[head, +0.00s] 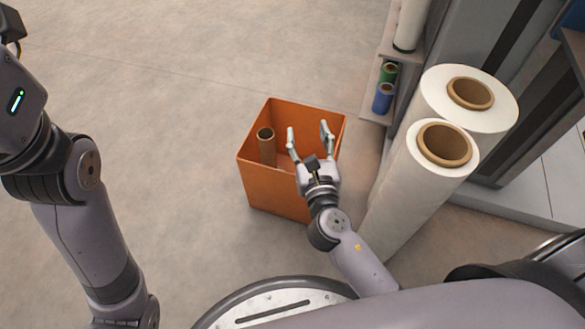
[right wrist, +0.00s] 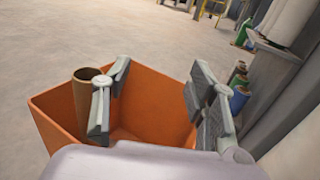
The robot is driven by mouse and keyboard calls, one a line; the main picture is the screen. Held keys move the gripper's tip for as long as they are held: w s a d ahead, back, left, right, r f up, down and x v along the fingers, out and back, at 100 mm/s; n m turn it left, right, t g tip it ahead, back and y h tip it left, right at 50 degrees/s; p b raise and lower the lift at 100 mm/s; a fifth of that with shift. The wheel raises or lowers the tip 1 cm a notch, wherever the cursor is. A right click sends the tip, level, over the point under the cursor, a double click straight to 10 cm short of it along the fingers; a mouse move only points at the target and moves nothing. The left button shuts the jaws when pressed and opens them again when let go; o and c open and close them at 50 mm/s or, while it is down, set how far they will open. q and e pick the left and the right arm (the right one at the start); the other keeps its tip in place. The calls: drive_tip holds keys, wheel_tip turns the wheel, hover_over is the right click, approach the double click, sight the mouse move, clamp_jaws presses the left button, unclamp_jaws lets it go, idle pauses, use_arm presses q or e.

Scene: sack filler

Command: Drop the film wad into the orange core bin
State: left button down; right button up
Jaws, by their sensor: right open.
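The orange core bin (head: 275,187) stands on the floor in the middle of the head view; it also shows in the right wrist view (right wrist: 58,108). A brown cardboard core (head: 266,147) stands inside it at the left, and its top shows in the right wrist view (right wrist: 86,92). My right gripper (head: 308,131) is over the bin with its fingers spread. The right wrist view shows the fingers (right wrist: 155,100) apart with nothing between them. I see no film wad in either view; part of the bin's inside is hidden. My left gripper is out of view; only its arm shows at the left.
Two tall white film rolls (head: 421,180) (head: 470,95) stand close to the right of the bin. A shelf (head: 377,108) with green and blue rolls is behind them. The floor (head: 170,110) left of and behind the bin is clear.

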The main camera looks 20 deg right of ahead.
drive_tip(key=shift+s+a, duration=0.15)
drive_tip(key=shift+s, duration=1)
drive_tip(key=shift+s+a, duration=0.15)
drive_tip(key=shift+s, duration=1)
